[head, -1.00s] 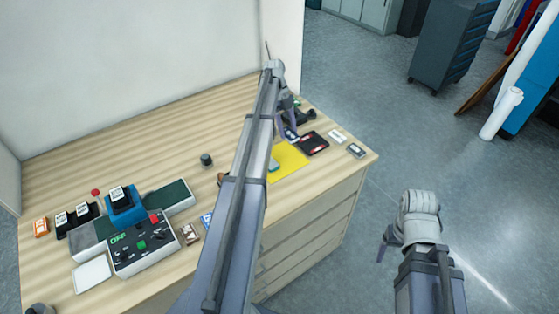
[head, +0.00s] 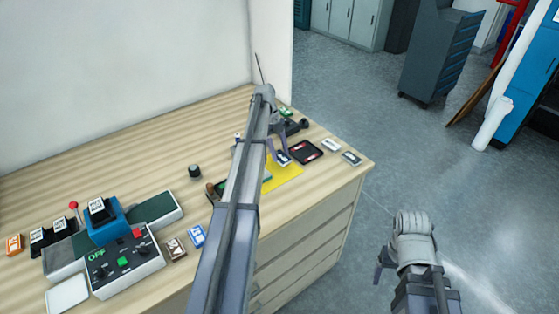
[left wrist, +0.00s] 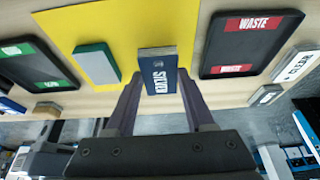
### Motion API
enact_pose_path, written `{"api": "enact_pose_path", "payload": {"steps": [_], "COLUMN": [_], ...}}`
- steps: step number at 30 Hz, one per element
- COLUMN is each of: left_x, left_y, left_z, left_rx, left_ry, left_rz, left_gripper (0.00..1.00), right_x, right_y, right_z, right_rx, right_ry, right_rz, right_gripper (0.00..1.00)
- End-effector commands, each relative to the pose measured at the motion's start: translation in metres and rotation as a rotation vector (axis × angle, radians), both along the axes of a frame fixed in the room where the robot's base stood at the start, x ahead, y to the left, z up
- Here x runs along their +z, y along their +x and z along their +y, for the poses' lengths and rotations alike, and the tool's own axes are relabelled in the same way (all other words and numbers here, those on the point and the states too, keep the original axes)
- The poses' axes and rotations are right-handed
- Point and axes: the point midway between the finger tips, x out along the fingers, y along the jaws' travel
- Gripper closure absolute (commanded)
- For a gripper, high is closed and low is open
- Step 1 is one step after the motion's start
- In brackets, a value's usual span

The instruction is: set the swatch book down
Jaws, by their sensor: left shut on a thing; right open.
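A dark blue swatch book (left wrist: 158,77) with white lettering stands between the fingers of my left gripper (left wrist: 157,90) in the left wrist view. My left gripper is shut on it over the yellow mat (left wrist: 112,28). Whether the book touches the mat, I cannot tell. A green-and-white block (left wrist: 97,64) lies on the mat, left of the book and apart from it. My right gripper (head: 379,274) is open and empty, away from the desk.
A black tray marked WASTE (left wrist: 242,45) lies right of the mat, with small labelled blocks (head: 351,158) beyond it. Another black tray with green labels (left wrist: 33,65) lies to the left. A control box (head: 125,262) and a blue press (head: 105,222) occupy the desk's left part.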

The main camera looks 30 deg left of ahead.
Motion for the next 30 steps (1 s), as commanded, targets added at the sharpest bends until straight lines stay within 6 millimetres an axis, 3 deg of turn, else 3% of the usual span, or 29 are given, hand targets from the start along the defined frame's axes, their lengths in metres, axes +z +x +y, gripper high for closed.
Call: {"api": "enact_pose_path", "payload": {"steps": [1, 5, 18, 19, 26, 30], "left_x": [-0.013, -0.028, -0.031, -0.030, -0.029, -0.029], "left_y": [0.000, 0.000, 0.000, 0.000, 0.000, 0.000], "left_z": [0.000, 0.000, 0.000, 0.000, 0.000, 0.000], "left_rx": [0.000, 0.000, 0.000, 0.000, 0.000, 0.000], "left_ry": [0.000, 0.000, 0.000, 0.000, 0.000, 0.000], "left_rz": [0.000, 0.000, 0.000, 0.000, 0.000, 0.000], "left_gripper": [1.00, 1.00, 1.00, 0.44, 0.18, 0.16], "right_x": [-0.013, -0.028, -0.031, -0.030, -0.029, -0.029], "right_y": [0.000, 0.000, 0.000, 0.000, 0.000, 0.000], "right_z": [0.000, 0.000, 0.000, 0.000, 0.000, 0.000], "right_rx": [0.000, 0.000, 0.000, 0.000, 0.000, 0.000], "right_ry": [0.000, 0.000, 0.000, 0.000, 0.000, 0.000], "right_rz": [0.000, 0.000, 0.000, 0.000, 0.000, 0.000], "right_gripper": [0.21, 0.21, 0.21, 0.21, 0.21, 0.21]}}
